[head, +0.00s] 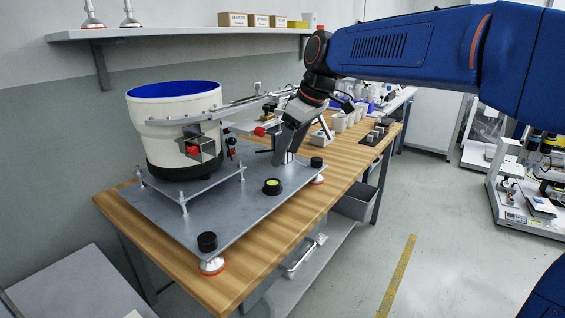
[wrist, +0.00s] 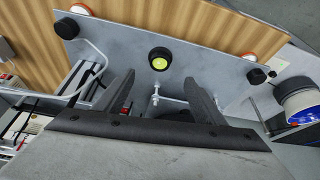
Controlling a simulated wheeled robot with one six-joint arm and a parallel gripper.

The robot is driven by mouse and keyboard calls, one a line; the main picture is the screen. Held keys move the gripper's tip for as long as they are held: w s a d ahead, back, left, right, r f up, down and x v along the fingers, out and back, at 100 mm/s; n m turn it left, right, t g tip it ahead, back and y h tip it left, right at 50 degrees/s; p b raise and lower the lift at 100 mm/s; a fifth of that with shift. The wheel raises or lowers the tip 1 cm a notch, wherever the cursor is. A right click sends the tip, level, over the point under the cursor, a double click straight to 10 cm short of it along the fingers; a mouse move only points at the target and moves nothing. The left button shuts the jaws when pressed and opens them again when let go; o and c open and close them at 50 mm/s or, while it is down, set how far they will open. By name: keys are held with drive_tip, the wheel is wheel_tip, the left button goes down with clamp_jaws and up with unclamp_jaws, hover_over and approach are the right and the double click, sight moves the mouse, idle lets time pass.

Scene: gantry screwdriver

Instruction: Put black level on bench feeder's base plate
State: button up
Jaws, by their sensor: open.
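The black level (head: 272,186) is a short round black puck with a yellow-green vial on top. It sits on the bench feeder's grey base plate (head: 235,212), near the plate's front edge. In the wrist view the level (wrist: 159,60) lies on the plate (wrist: 205,68), beyond my fingertips and roughly centred between them. My gripper (wrist: 160,84) is open with nothing between its fingers. In the head view my gripper (head: 283,160) is over the plate, just behind the level and apart from it.
The white feeder bowl (head: 177,128) stands on the left of the plate. Black knobs (head: 207,242) (head: 316,162) stand at the plate's corners. A linear track (head: 220,108) runs from the bowl behind my gripper. Small blocks and a dark tray stand farther along the wooden bench (head: 345,162).

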drive_tip(key=s+d+f+m+t+h, duration=0.1)
drive_tip(key=s+d+f+m, duration=0.2)
drive_tip(key=s+d, duration=0.45)
drive_tip(key=s+d+f+m+t+h, duration=0.1)
drive_tip(key=s+d+f+m, duration=0.2)
drive_tip(key=s+d, duration=0.5)
drive_tip(key=s+d+f+m+h, duration=0.2)
drive_tip(key=s+d+f+m, duration=0.3)
drive_tip(key=s+d+f, duration=0.4)
drive_tip(key=s+f, duration=0.3)
drive_tip(key=s, duration=0.1)
drive_tip(key=shift+s+d+m, duration=0.3)
drive_tip(key=shift+s+d, duration=0.05)
drive_tip(key=shift+d, duration=0.05)
